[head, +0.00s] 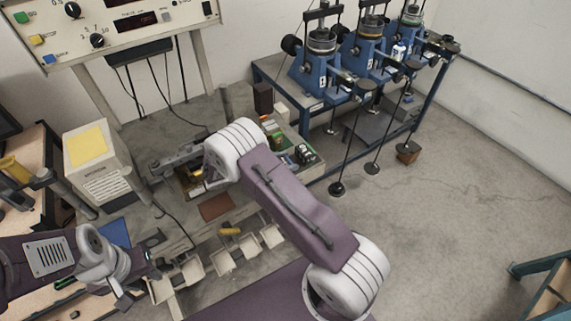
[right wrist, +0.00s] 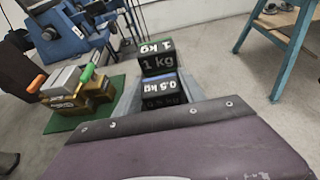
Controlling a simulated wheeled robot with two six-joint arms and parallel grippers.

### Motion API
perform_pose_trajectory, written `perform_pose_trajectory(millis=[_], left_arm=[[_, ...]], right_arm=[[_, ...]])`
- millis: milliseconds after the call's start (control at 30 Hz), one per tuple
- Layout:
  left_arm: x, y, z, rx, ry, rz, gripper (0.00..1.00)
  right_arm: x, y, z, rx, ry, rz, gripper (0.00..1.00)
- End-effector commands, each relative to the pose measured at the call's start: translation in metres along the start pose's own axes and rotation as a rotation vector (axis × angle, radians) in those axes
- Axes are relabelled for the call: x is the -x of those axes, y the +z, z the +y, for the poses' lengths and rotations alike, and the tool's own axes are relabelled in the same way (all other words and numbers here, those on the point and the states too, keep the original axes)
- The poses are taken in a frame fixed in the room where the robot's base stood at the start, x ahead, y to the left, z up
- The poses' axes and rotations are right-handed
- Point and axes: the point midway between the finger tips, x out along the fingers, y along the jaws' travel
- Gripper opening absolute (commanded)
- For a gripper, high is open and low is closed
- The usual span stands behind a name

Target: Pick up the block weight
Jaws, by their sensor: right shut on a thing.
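Two dark block weights stand close together in the right wrist view: one marked 1 kg with a green edge (right wrist: 157,60) and one marked 0.5 kg with a blue edge (right wrist: 162,90). The head view shows small dark blocks (head: 305,154) just right of my right arm. My left gripper (head: 143,275) is open and empty at the lower left, near pale bins.
A green mat (right wrist: 62,122) with brass pieces and coloured handles lies beside the weights. Blue lever frames (head: 318,80) stand at the back. A white box with a yellow top (head: 98,160) is left of my right gripper.

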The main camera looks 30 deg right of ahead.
Motion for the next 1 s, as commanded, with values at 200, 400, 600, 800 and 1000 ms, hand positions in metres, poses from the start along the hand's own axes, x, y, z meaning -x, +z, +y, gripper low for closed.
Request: perform_pose_trajectory(millis=[200, 400, 600, 800, 1000], left_arm=[[-0.002, 0.000, 0.000, 0.000, 0.000, 0.000, 0.36], [-0.008, 0.001, 0.000, 0.000, 0.000, 0.000, 0.36], [-0.013, 0.001, 0.000, 0.000, 0.000, 0.000, 0.36], [-0.016, 0.002, 0.000, 0.000, 0.000, 0.000, 0.36], [-0.017, 0.002, 0.000, 0.000, 0.000, 0.000, 0.36]], right_arm=[[0.004, 0.011, 0.001, -0.002, 0.001, -0.001, 0.00], [0.016, 0.042, -0.004, -0.003, 0.001, 0.000, 0.00], [0.015, 0.069, -0.048, -0.001, 0.001, -0.001, 0.00], [0.015, 0.098, -0.090, -0.003, 0.000, -0.001, 0.00], [0.015, 0.112, -0.110, -0.001, 0.000, -0.001, 0.00]])
